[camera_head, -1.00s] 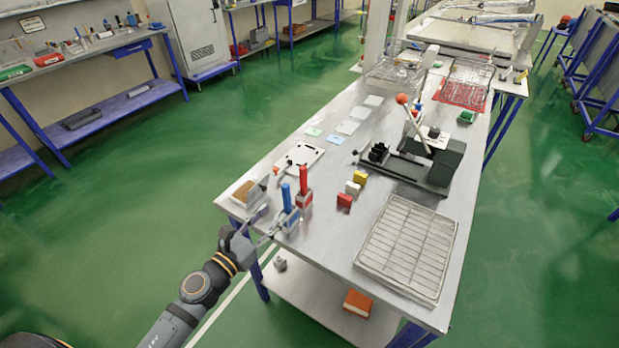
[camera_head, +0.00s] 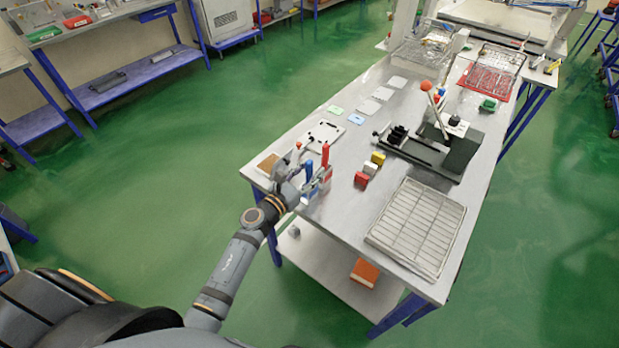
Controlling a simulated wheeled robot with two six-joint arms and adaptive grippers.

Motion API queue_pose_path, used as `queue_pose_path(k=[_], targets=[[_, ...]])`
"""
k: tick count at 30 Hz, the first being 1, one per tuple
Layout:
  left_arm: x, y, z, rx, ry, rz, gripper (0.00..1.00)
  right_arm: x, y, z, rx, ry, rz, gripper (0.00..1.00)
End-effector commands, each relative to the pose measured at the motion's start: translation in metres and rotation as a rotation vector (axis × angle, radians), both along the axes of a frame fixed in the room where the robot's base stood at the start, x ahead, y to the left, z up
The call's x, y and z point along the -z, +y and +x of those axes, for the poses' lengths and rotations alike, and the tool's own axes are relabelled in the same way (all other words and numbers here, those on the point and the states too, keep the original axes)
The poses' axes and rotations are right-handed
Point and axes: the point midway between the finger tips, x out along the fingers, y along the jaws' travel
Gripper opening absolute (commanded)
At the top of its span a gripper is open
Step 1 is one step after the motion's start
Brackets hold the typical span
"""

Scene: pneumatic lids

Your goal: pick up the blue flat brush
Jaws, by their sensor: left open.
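The blue flat brush (camera_head: 308,171) stands upright near the left front edge of the metal table (camera_head: 352,215), its blue handle up. A red-handled brush (camera_head: 325,157) stands upright just right of and behind it. My left gripper (camera_head: 313,187) is open at the brushes, with its fingers beside the lower part of the blue one. The lower part of the blue brush is partly hidden by the gripper, and I cannot tell whether the fingers touch it. My right gripper is not in view.
Red (camera_head: 361,180), white and yellow (camera_head: 378,158) blocks sit to the right. A wire rack tray (camera_head: 416,228) lies at the front right. A black lever press (camera_head: 445,148) stands behind. A white plate (camera_head: 325,134) lies behind the brushes. An orange box (camera_head: 365,272) is on the lower shelf.

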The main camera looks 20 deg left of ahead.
Motion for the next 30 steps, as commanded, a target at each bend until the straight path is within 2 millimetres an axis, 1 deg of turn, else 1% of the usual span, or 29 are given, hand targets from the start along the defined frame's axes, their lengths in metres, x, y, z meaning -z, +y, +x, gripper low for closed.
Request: queue_pose_path(k=[5,6,15,25,26,28,30], targets=[[0.001,0.000,0.000,0.000,0.000,0.000,0.43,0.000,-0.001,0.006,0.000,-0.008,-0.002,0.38],[0.001,0.000,0.000,0.000,0.000,0.000,0.41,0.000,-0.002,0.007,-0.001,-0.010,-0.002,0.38],[0.001,0.000,0.000,0.000,0.000,0.000,0.00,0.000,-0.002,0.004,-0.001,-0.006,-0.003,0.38],[-0.001,0.000,0.000,0.000,0.001,0.001,0.00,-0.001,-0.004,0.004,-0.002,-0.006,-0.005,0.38],[-0.003,0.000,0.000,0.000,0.000,0.001,0.00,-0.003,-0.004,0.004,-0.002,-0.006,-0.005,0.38],[-0.014,0.000,0.000,0.001,-0.001,0.002,0.00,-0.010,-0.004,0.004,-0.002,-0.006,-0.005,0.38],[-0.031,0.000,0.000,0.001,-0.003,0.002,0.00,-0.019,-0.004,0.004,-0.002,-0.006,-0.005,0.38]])
